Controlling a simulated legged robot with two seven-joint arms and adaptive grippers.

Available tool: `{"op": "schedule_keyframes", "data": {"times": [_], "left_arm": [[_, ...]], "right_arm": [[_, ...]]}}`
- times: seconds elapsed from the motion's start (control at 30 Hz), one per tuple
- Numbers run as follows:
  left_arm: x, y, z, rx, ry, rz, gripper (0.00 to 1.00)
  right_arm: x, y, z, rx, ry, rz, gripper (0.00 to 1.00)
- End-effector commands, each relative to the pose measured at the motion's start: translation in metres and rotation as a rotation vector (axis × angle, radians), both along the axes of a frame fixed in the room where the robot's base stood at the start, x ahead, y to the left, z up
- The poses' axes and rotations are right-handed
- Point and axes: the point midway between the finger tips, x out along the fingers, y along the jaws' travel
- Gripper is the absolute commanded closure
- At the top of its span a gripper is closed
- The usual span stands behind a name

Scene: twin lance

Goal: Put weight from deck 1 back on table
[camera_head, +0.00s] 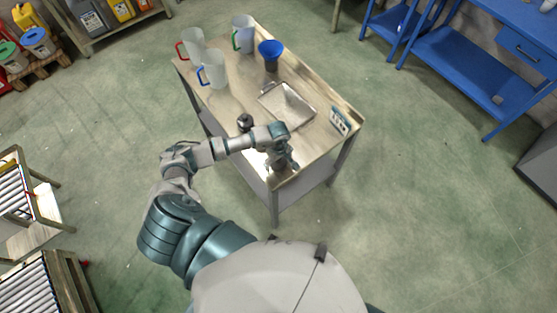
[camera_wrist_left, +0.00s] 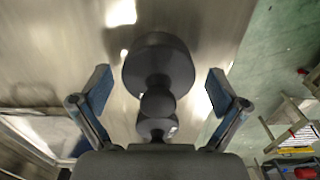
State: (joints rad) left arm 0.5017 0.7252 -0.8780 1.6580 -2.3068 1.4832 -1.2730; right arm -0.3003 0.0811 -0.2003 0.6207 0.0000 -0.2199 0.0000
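A dark grey weight (camera_wrist_left: 158,72) with a wide round base and narrower knobs shows in the left wrist view. It sits between the spread fingers of my left gripper (camera_wrist_left: 158,95), with a clear gap on both sides. In the head view my left gripper (camera_head: 283,163) is over the near end of the wooden table (camera_head: 330,105), pointing down. The weight between its fingers is not clear there. My right gripper is not in view.
A metal tray (camera_head: 287,104) lies mid-table, with a blue funnel-like cup (camera_head: 271,52) behind it. Pitchers with red (camera_head: 193,46), blue (camera_head: 213,70) and green (camera_head: 243,35) handles stand at the far end. A small panel (camera_head: 340,121) stands at the right edge.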

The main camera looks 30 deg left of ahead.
Motion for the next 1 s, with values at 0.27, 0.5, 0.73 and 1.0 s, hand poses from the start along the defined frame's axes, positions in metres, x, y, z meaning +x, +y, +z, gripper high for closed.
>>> {"op": "schedule_keyframes", "data": {"times": [0.27, 0.5, 0.73, 1.0], "left_arm": [[0.000, 0.000, 0.001, 0.000, 0.000, 0.000, 0.01], [0.002, 0.000, 0.036, 0.002, -0.006, -0.002, 0.01], [0.002, 0.000, 0.087, 0.001, -0.005, -0.001, 0.01], [0.001, 0.000, 0.119, 0.001, 0.000, -0.001, 0.01]], "right_arm": [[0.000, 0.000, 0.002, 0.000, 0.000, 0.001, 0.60], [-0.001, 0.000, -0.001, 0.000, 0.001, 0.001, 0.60], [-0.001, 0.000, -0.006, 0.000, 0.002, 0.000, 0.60], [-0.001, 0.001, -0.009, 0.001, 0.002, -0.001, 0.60]]}}
